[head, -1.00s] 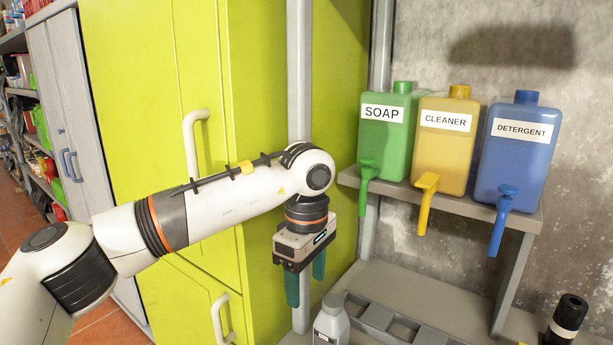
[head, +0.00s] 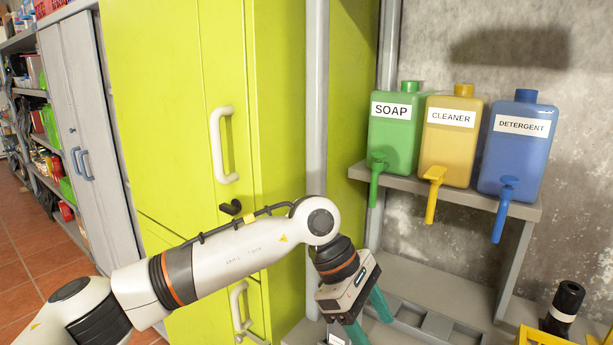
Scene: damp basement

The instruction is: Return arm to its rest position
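My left arm comes in from the lower left, its white forearm reaching across the front of the lime-green cabinet (head: 160,110). My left gripper (head: 369,319) is at the lower middle, tilted, with its fingers pointing down and to the right. Its two green fingers are apart and I see nothing between them. It is above the grey lower shelf and clear of the dispensers. My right gripper is not in view.
A green soap (head: 395,142), a yellow cleaner (head: 450,150) and a blue detergent dispenser (head: 515,160) stand on the grey upper shelf (head: 463,199). A black-topped object (head: 567,298) and a yellow crate (head: 536,337) are at lower right. Grey lockers (head: 80,120) stand left.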

